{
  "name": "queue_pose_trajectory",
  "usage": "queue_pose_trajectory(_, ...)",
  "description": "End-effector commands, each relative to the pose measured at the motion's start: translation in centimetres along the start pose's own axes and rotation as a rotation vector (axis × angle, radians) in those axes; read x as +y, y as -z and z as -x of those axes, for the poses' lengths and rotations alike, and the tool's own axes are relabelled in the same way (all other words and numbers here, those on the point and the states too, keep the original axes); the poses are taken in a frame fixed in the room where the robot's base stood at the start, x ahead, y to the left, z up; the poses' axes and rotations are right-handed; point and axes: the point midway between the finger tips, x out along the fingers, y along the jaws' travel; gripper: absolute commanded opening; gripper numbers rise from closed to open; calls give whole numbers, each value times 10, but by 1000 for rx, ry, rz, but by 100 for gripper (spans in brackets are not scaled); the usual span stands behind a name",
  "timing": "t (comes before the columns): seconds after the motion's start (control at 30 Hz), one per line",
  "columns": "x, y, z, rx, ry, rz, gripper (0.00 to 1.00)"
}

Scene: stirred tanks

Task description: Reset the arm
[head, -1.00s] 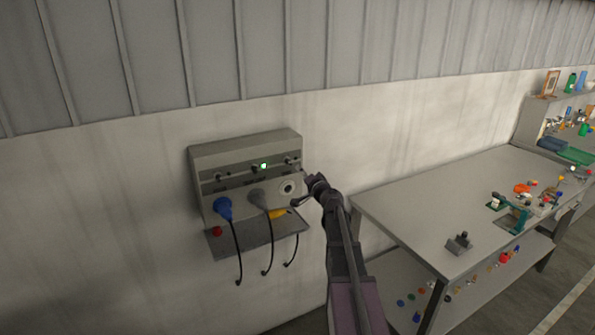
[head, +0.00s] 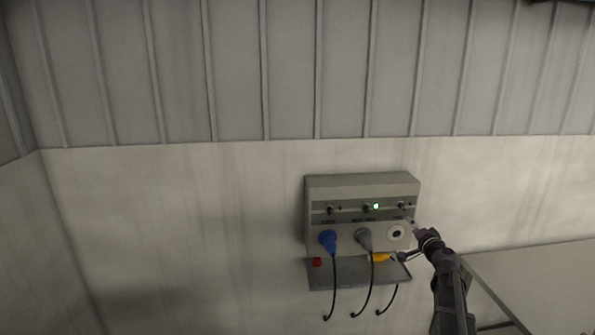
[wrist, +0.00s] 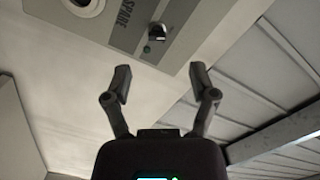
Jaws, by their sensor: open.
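My gripper (wrist: 158,84) is open and empty in the wrist view, its two fingers spread apart. In the head view my gripper (head: 408,240) is at the right side of the grey wall panel (head: 361,190), near the round white socket (head: 396,232); whether it touches the panel cannot be told. In the wrist view a dark knob (wrist: 157,33) beside the word SPARE shows beyond the fingers.
The panel carries a blue plug (head: 328,239), a grey plug (head: 364,238) and a lit green lamp (head: 376,206). A yellow plug (head: 381,257) and a red cap (head: 317,262) are on the shelf (head: 345,272) below. A grey table (head: 545,285) stands at the right.

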Motion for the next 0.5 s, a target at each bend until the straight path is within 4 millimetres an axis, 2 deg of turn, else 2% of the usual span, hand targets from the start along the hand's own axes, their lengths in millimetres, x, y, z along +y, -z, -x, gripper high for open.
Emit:
queue_pose_trajectory(0.17,-17,-54,5,-145,5,69,74)
queue_pose_trajectory(0.27,-26,-96,12,-265,-1,123,74)
queue_pose_trajectory(0.5,-36,-199,48,-589,-65,265,74)
